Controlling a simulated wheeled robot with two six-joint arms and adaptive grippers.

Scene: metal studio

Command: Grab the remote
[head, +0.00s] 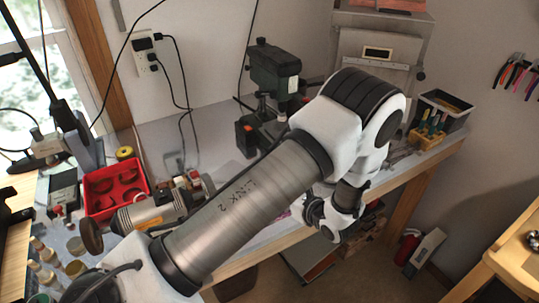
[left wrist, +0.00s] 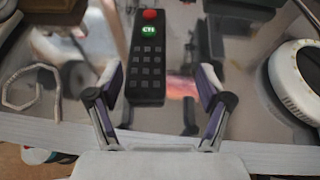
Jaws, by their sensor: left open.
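The remote (left wrist: 147,62) is black, with a red button and a green lit label at its far end and rows of dark keys. It lies on the worktop in the left wrist view, pointing away from me. My left gripper (left wrist: 159,88) is open, its two fingers spread on either side of the remote's near end. The remote is closer to the left finger; I cannot tell how high the fingers are above it. In the head view my arm hides the remote and most of the gripper. My right gripper is not in view.
A white ring-shaped object (left wrist: 299,82) sits right of the gripper, and a pale bent loop (left wrist: 30,88) lies left. The head view shows a red tray (head: 116,188), a drill press (head: 273,72) and a tool bin (head: 443,112) on the bench. The bench's front edge is close.

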